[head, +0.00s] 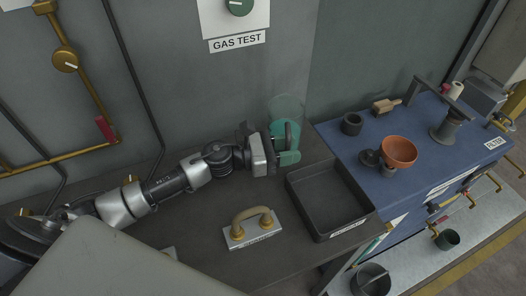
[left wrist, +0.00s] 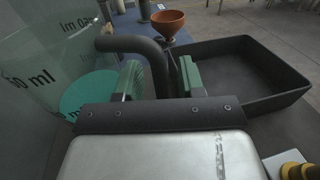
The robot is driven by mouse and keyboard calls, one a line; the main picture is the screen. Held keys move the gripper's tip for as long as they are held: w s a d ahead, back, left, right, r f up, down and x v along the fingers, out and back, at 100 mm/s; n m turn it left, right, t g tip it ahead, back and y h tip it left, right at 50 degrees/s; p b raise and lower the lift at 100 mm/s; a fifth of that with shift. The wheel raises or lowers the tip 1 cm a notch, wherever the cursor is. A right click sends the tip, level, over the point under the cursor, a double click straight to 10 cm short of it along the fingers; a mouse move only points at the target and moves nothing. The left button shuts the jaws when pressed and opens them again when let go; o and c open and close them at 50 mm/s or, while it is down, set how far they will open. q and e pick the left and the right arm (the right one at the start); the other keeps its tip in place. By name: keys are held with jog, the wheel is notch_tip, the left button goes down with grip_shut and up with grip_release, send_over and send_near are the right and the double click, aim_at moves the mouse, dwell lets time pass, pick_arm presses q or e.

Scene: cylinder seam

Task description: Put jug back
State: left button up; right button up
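The jug (head: 287,106) is clear, with teal liquid inside and a dark handle. It stands upright at the back of the dark bench, near the wall. In the left wrist view the jug (left wrist: 62,60) fills the left side, with ml markings on it. Its dark handle (left wrist: 158,62) runs down between the green-padded fingers of my left gripper (left wrist: 158,82). Narrow gaps seem to show between pads and handle, so the gripper looks open around it. In the head view my left gripper (head: 286,150) is beside the jug. My right gripper is not in view.
A dark empty tray (head: 331,226) sits right of the gripper. A plate with a brass handle (head: 252,226) lies in front. A blue bench (head: 440,146) at right carries an orange funnel (head: 399,151), a dark cup (head: 352,124) and a brush (head: 386,105).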

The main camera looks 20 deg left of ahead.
pick_arm(q)
jog(key=b+v, duration=0.3)
jog(key=v, duration=0.6)
jog(key=shift+s+a+f, duration=0.15)
jog(key=shift+s+a, duration=0.1)
jog(key=shift+a, duration=0.05)
jog(key=shift+s+a, duration=0.25)
jog(key=shift+a, duration=0.15)
